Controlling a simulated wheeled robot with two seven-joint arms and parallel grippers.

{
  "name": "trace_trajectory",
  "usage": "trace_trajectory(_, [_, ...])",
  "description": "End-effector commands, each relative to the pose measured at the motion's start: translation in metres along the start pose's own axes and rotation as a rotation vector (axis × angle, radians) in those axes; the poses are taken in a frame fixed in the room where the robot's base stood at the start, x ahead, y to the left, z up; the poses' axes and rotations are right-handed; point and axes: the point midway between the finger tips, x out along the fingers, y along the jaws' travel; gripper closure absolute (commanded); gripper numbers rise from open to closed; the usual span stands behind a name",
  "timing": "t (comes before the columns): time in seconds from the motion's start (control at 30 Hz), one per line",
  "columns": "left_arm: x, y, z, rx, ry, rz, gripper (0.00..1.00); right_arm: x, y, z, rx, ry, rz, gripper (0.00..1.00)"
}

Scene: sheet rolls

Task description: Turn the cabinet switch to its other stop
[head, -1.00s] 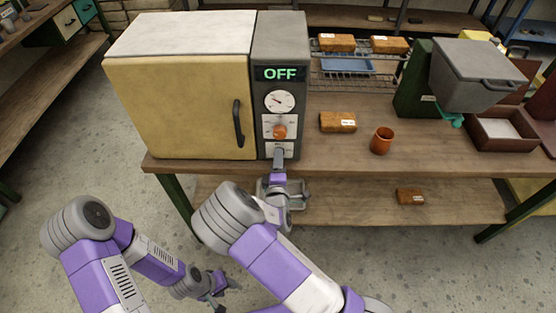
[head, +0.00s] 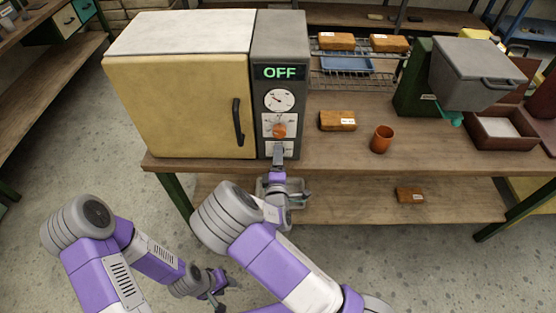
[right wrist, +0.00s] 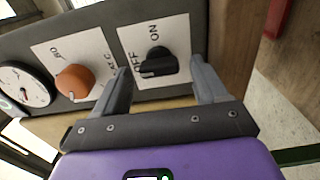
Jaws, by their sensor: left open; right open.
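The yellow cabinet (head: 180,95) has a grey control panel whose display (head: 279,72) reads OFF. In the right wrist view, the black switch knob (right wrist: 157,62) sits on a white plate marked OFF and ON, its ridge turned toward OFF. My right gripper (right wrist: 160,74) is open, with one finger on each side of the knob; I cannot tell whether they touch it. In the head view the right gripper (head: 279,149) covers the switch. My left gripper (head: 221,291) hangs low in front of the table, empty.
An orange knob (right wrist: 75,82) and a round dial (right wrist: 24,88) are beside the switch. The cabinet door has a dark handle (head: 238,122). On the wooden table (head: 350,168) are a brown block (head: 337,121), an orange cup (head: 381,139) and a wire rack (head: 340,82).

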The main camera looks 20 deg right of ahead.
Motion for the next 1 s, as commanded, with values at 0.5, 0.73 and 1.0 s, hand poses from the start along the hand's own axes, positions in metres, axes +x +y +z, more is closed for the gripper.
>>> trace_trajectory(0.5, [-0.008,0.003,0.000,0.000,0.000,0.000,0.57,-0.070,0.000,-0.001,-0.001,0.002,-0.002,0.28])
trace_trajectory(0.73, [-0.008,0.003,0.000,0.000,0.000,0.000,0.57,-0.075,0.000,0.000,-0.001,-0.001,-0.001,0.28])
trace_trajectory(1.0, [-0.008,0.003,0.000,0.000,0.000,0.000,0.57,-0.075,0.000,0.000,-0.001,0.000,-0.001,0.28])
